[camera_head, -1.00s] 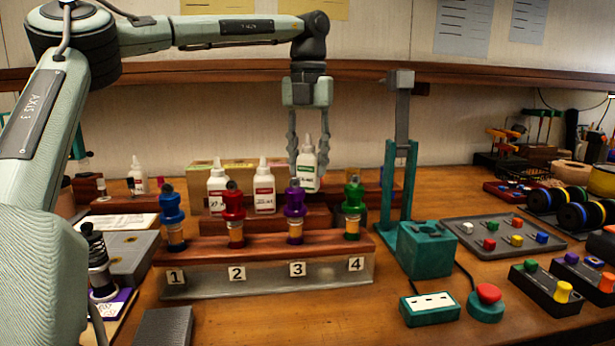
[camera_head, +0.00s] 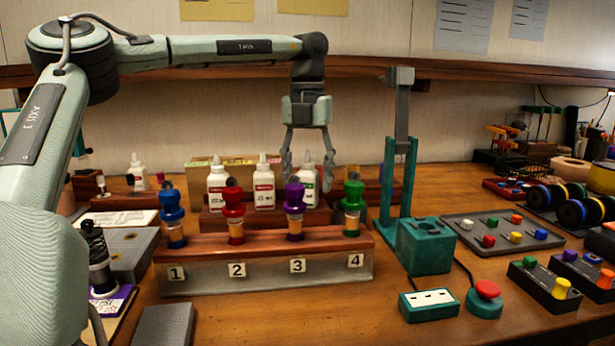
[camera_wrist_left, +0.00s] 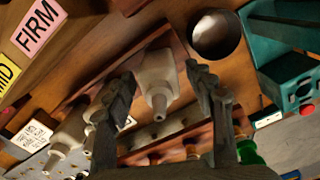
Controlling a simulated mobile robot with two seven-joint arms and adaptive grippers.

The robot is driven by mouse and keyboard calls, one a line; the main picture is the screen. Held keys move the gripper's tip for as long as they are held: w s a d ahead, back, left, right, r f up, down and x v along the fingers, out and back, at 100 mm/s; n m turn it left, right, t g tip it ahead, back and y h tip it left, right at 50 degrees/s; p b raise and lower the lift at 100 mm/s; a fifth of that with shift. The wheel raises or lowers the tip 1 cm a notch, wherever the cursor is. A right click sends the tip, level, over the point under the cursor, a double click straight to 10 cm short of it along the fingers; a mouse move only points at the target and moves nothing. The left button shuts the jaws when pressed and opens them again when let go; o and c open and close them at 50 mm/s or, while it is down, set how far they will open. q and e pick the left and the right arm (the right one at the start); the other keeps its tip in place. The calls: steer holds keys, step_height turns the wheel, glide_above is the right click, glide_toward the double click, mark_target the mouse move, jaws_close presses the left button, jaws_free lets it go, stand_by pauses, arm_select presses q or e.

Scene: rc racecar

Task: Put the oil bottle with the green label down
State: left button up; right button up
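The oil bottle with the green label (camera_head: 308,190) stands upright in the wooden bottle rack (camera_head: 318,216), at the right end of a row of white bottles. My left gripper (camera_head: 306,163) is open above and around its top, with a finger on each side. In the left wrist view the white bottle (camera_wrist_left: 156,75) shows between the spread fingers (camera_wrist_left: 163,95), with gaps on both sides. Its label is hidden there. Two red-labelled bottles, one (camera_head: 264,188) in the middle and one (camera_head: 217,180) at the left, stand beside it. My right gripper is not in view.
In front stands a numbered rack with blue, red, purple and green shock absorbers (camera_head: 352,208). A teal press stand (camera_head: 398,185) rises close on the right. A shelf edge (camera_head: 460,78) runs behind the arm. A dark round cup (camera_wrist_left: 215,36) shows in the wrist view.

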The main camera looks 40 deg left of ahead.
arm_select(q)
steer(key=shift+r, duration=0.1)
step_height(320, 180, up, 12)
stand_by(0.5)
stand_by(0.5)
